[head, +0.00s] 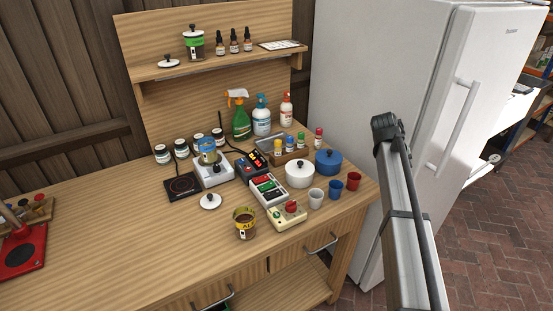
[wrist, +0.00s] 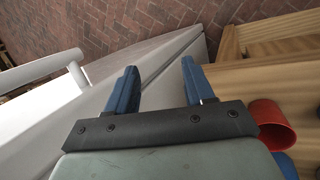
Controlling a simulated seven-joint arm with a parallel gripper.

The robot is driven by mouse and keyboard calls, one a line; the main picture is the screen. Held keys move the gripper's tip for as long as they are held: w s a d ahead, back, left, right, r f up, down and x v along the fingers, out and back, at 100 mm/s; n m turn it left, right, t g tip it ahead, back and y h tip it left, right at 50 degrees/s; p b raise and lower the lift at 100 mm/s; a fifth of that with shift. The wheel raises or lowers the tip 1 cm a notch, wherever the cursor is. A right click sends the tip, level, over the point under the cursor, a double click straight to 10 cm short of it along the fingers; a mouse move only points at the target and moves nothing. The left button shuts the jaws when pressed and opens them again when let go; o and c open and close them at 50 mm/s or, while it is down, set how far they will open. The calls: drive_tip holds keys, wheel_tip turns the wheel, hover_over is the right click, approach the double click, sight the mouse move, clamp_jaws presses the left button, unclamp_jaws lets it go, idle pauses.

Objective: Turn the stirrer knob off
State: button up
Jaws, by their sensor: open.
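A white stirrer-like unit (head: 214,174) stands on the wooden bench in the head view, with a blue and yellow can (head: 208,151) on top. Its knob is too small to make out. A cream box with a red knob (head: 291,206) sits nearer the bench's front edge; I cannot tell whether this knob belongs to the stirrer. My gripper (wrist: 158,68) is open and empty in the wrist view, its blue fingers apart. It is beyond the bench's right end, by the fridge, away from both units. Its fingers do not show clearly in the head view.
A white fridge (head: 405,60) stands right of the bench. A red cup (wrist: 272,124) is close to my gripper's right side. A blue pot (head: 328,161), white pot (head: 299,175), black hot plate (head: 181,187) and brown jar (head: 245,224) crowd the bench.

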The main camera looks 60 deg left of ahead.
drive_tip(key=s+a+r+n, duration=0.1)
drive_tip(key=s+a+r, duration=0.3)
drive_tip(key=a+r, duration=0.5)
wheel_tip(320, 180, up, 4)
drive_tip(key=n+g+y, duration=0.1)
drive_tip(key=g+y, duration=0.2)
drive_tip(key=g, duration=0.1)
hover_over(216, 164)
wheel_tip(216, 164, down, 13)
drive_tip(key=shift+r, duration=0.1)
drive_tip(key=shift+c, duration=0.4)
clamp_jaws()
